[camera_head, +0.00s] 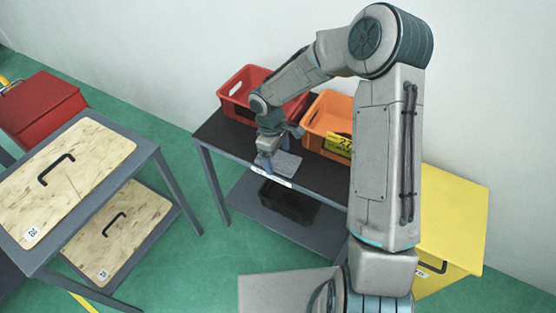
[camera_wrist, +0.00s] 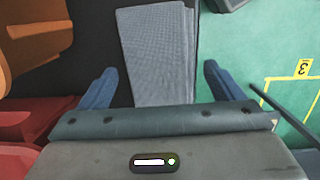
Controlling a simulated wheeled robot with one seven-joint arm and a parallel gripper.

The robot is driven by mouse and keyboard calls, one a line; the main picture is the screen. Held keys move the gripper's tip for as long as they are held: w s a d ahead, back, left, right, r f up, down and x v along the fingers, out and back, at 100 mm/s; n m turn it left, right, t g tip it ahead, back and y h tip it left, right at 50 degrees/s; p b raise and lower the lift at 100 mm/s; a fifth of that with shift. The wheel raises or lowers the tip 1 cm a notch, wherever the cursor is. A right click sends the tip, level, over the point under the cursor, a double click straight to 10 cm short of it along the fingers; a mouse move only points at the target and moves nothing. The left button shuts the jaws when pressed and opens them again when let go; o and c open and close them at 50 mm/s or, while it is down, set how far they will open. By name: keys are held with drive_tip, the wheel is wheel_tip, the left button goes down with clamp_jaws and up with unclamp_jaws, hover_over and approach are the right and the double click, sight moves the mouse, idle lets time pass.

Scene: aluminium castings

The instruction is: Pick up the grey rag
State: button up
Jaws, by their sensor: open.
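The grey rag (camera_wrist: 156,52) is a folded, ribbed cloth lying flat on the dark top of the steel table. In the wrist view it lies ahead of and between the two blue fingers of my gripper (camera_wrist: 160,88). The fingers are spread wide and nothing is held between them. In the head view the rag (camera_head: 286,165) shows as a light grey patch near the table's front edge. My gripper (camera_head: 267,160) is just left of it there, partly hiding it. I cannot tell the height of the fingertips above the cloth.
A red crate (camera_head: 236,98) and an orange crate (camera_head: 318,122) stand behind the rag on the table (camera_head: 218,138). A black bin (camera_head: 290,203) sits on the lower shelf. A yellow box (camera_head: 450,232) stands at right. Left, another table holds a wooden board (camera_head: 85,155).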

sight(278, 157)
drive_tip(key=c, duration=1.1)
drive_tip(key=shift+o, duration=0.2)
drive_tip(key=shift+r, duration=0.15)
wheel_tip(278, 157, up, 4)
drive_tip(key=shift+d+r, duration=0.1)
drive_tip(key=shift+r, duration=0.1)
drive_tip(key=s+d+r, duration=0.5)
drive_tip(key=d+r, duration=0.1)
drive_tip(key=d, duration=0.4)
drive_tip(key=shift+s+r+p, duration=0.2)
drive_tip(key=shift+s+p, duration=0.05)
drive_tip(key=shift+p, duration=0.2)
drive_tip(key=shift+o, duration=0.4)
